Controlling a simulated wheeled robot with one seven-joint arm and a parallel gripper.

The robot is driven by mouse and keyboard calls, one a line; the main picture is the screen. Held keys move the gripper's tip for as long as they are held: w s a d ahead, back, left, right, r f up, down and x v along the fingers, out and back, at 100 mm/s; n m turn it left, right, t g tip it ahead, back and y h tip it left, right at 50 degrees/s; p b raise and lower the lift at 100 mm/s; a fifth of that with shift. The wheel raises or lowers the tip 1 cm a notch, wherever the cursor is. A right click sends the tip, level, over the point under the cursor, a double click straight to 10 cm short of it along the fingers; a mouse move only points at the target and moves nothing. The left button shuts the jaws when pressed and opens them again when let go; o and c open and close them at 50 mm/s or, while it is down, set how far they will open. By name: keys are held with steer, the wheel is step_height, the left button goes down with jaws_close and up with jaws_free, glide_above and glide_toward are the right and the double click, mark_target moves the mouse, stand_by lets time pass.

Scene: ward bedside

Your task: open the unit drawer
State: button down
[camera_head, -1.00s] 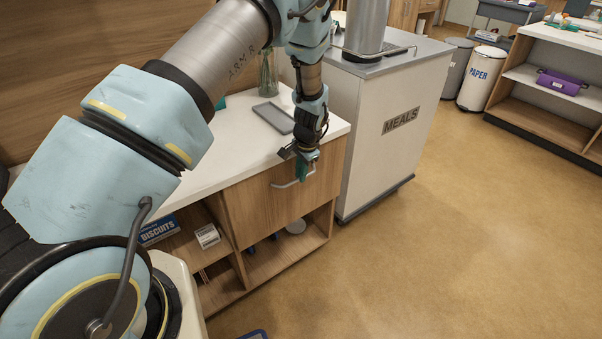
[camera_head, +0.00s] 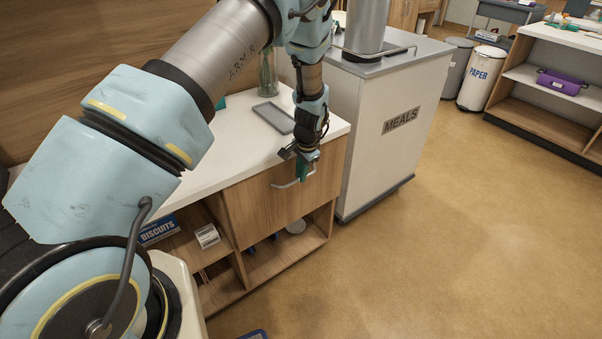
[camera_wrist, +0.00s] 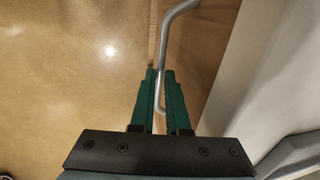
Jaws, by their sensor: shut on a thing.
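The unit drawer (camera_head: 268,195) has a wood front under the white worktop and looks closed, its front level with the unit. Its grey bar handle (camera_head: 285,185) runs across the front. My gripper (camera_head: 302,172) is at the right part of the handle, pointing down. In the wrist view the green fingers of my gripper (camera_wrist: 161,88) are shut on the handle (camera_wrist: 165,50), which passes between them. The fingers hide the right end of the handle in the head view.
A white meals trolley (camera_head: 385,130) stands close to the right of the unit. A grey tray (camera_head: 273,117) and a glass vase (camera_head: 268,75) are on the worktop. A biscuits box (camera_head: 158,231) is on the open shelf. The floor (camera_head: 400,270) in front is clear.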

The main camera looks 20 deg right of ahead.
steer(key=s+d, duration=0.2)
steer(key=s, duration=0.9)
steer(key=s+d+b, duration=0.1)
steer(key=s+d, duration=0.1)
steer(key=s, duration=1)
steer(key=shift+d, duration=0.3)
steer(key=shift+s, duration=0.1)
steer(key=c, duration=0.9)
jaws_free()
steer(key=r, duration=0.3)
steer(key=s+r+b, duration=0.1)
steer(key=r, duration=0.3)
steer(key=s+r, duration=0.1)
steer(key=r, duration=0.2)
steer(key=shift+d+r+b, duration=0.2)
steer(key=shift+r+b, duration=0.1)
steer(key=shift+r, duration=0.05)
steer(key=shift+w, duration=0.1)
